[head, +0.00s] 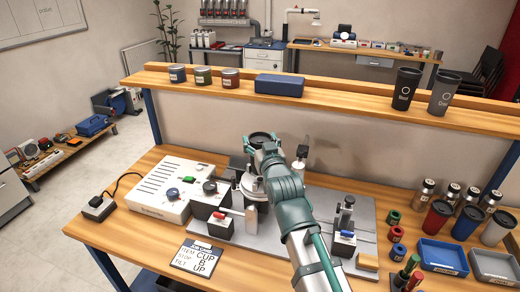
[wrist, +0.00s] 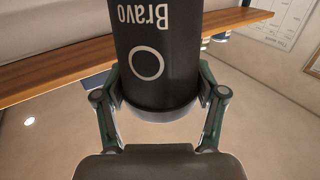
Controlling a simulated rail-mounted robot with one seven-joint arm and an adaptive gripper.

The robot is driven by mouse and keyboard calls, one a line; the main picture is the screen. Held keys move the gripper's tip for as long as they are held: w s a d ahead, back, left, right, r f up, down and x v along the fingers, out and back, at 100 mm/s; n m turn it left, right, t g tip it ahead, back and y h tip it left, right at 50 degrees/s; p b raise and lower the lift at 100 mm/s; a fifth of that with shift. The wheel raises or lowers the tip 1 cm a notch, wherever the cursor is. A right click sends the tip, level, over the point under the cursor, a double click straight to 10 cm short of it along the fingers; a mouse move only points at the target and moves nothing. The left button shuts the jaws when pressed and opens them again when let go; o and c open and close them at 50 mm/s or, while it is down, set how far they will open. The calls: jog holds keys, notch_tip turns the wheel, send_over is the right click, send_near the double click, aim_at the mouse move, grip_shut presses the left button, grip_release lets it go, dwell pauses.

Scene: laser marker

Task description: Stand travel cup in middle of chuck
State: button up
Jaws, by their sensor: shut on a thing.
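The travel cup (wrist: 150,30) is dark, with a white ring and the name Bravo. The wrist picture is upside down, and in it the cup looks about upright. My gripper (wrist: 161,95) is shut on the cup's sides. In the head view my gripper (head: 264,152) is over the marking machine at the middle of the bench, with the cup's dark top (head: 259,138) just beyond it. The round metal chuck (head: 251,186) is below, partly hidden by my arm. I cannot tell whether the cup's base touches it.
A white control box (head: 165,192) stands left of the machine. A card (head: 203,262) lies in front. Two dark cups (head: 403,90) and several tins stand on the shelf (head: 340,93).

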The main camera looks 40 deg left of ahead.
jog(key=shift+w+f, duration=0.1)
jog(key=shift+f, duration=1.5)
jog(key=shift+f, duration=0.15)
jog(key=o, duration=0.7)
jog(key=shift+o, duration=0.2)
jog(key=shift+r, duration=0.25)
jog(key=b+v, duration=0.6)
jog(key=v, duration=0.3)
jog(key=shift+f, duration=0.4)
